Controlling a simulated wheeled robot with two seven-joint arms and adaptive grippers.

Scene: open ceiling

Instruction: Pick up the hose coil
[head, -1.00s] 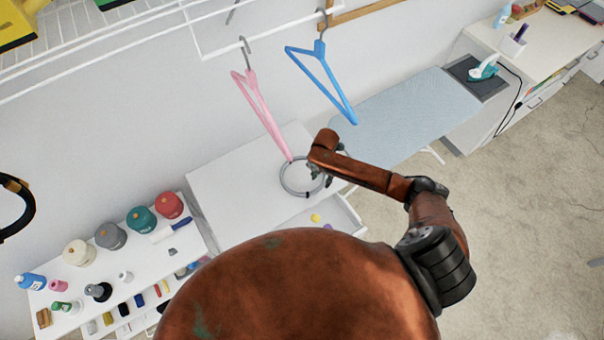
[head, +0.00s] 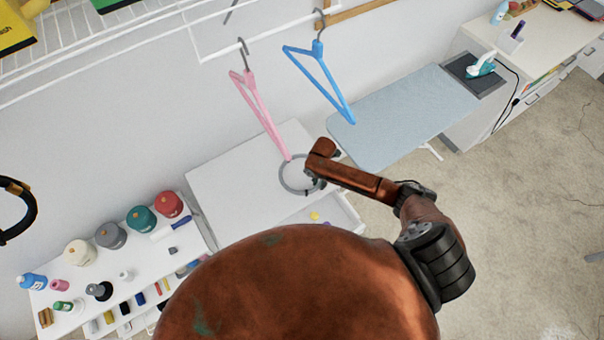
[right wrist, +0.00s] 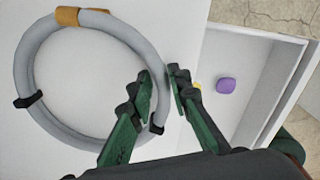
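The hose coil (head: 283,184) is a grey ring lying flat on the white table (head: 235,182). In the right wrist view the coil (right wrist: 24,65) shows large, with black ties and a tan band. My right gripper (head: 318,176) is at the coil's right side. In the right wrist view its green fingers (right wrist: 160,88) straddle the hose, one inside the ring and one outside. They are apart with the hose between them; I cannot tell whether they touch it. Of my left arm only a dark curved part shows at the left edge; the left gripper is not visible.
An open drawer (head: 345,217) with a purple item (right wrist: 226,85) and a yellow one is at the table's right front. A pink hanger (head: 262,115) hangs down close to the coil. A blue hanger (head: 325,80) and an ironing board (head: 405,110) are beyond. Thread spools (head: 140,218) stand left.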

